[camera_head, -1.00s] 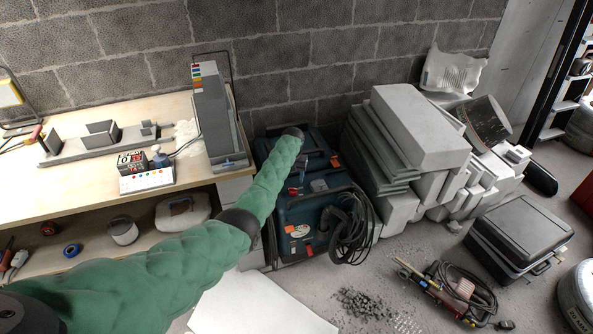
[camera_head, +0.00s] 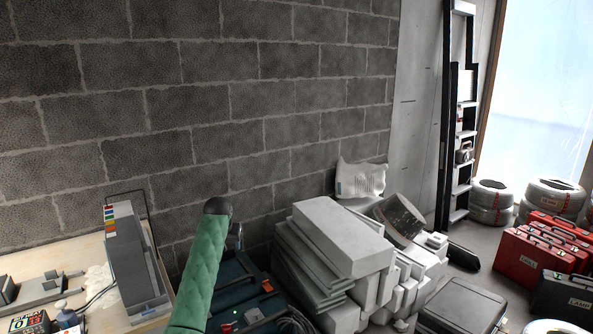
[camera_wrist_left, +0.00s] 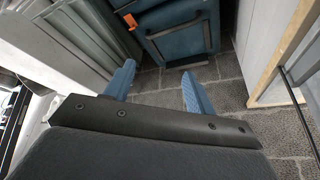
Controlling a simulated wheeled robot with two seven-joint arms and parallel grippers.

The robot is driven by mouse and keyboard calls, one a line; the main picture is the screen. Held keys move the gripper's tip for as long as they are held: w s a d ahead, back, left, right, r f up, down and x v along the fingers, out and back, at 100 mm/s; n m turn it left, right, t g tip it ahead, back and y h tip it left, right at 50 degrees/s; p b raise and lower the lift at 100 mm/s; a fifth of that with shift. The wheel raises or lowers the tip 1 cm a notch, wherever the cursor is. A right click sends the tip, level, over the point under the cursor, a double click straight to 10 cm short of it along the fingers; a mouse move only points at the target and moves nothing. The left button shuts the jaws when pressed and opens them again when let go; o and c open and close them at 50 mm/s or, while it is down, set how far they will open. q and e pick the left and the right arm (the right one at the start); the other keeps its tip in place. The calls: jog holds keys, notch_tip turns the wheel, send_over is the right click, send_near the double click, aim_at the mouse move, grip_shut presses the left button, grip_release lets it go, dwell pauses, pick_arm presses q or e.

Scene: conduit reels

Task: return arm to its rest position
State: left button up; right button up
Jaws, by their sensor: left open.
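My left arm (camera_head: 200,275), in a green padded sleeve, rises from the bottom of the head view to a dark wrist joint (camera_head: 217,206). Only a small part of my left gripper (camera_head: 238,238) shows there, above the dark teal case. In the left wrist view my left gripper (camera_wrist_left: 158,87) has two blue fingers spread wide apart with nothing between them. The teal case (camera_wrist_left: 180,30) with an orange latch lies beyond the fingertips. My right gripper is in neither view.
The workbench (camera_head: 50,262) with a grey upright unit (camera_head: 132,258) stands left of my arm. Pale stacked slabs (camera_head: 340,235) lie to the right, below a block wall (camera_head: 220,100). A black case (camera_head: 462,303) and red cases (camera_head: 528,258) stand farther right.

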pick_arm(q)
jog(key=s+d+r+t, duration=0.1)
jog(key=s+d+r, duration=0.1)
jog(key=s, duration=0.4)
jog(key=s+d+r+t, duration=0.1)
jog(key=s+d+r, duration=0.1)
jog(key=s, duration=0.4)
jog(key=s+d+f+m+h, duration=0.1)
jog(key=s+f, duration=0.2)
jog(key=s, duration=0.8)
jog(key=s+d+f+m, duration=0.1)
jog(key=s+d+f, duration=0.1)
jog(key=s, duration=0.9)
jog(key=s+f+g, duration=0.2)
jog(key=s+f, duration=0.4)
jog(key=s, duration=0.6)
jog(key=s+d+f+g, duration=0.1)
jog(key=s+f, duration=0.6)
jog(key=s, duration=0.5)
jog(key=s+f+g, duration=0.2)
jog(key=s+f, duration=0.4)
jog(key=s, duration=0.5)
jog(key=shift+s+d+f+n+g+h, duration=0.2)
jog(key=shift+s+f+n+g+h, duration=0.1)
jog(key=shift+s, duration=0.1)
